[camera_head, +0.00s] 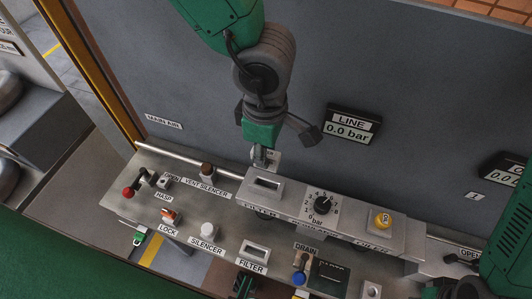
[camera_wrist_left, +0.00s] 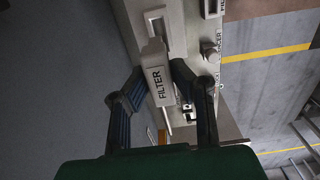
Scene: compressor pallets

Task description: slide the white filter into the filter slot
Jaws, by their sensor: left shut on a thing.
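My left gripper (camera_wrist_left: 157,72) is shut on the white filter (camera_wrist_left: 158,92), a pale block lettered FILTER between its fingers in the left wrist view. In the head view the left gripper (camera_head: 262,150) points down behind the raised housing on the bench, and its body hides most of the filter. The filter slot (camera_head: 267,183) is a dark rectangular opening in the top of that housing, just in front of the gripper. It also shows in the left wrist view (camera_wrist_left: 155,24), beyond the filter. The filter appears outside the slot. My right gripper cannot be made out.
A dial (camera_head: 322,205) and a yellow knob (camera_head: 383,219) stand right of the slot. A white silencer (camera_head: 208,230) and a rectangular holder (camera_head: 256,252) labelled FILTER are nearer the front. A grey wall with a LINE gauge (camera_head: 347,127) rises close behind the gripper.

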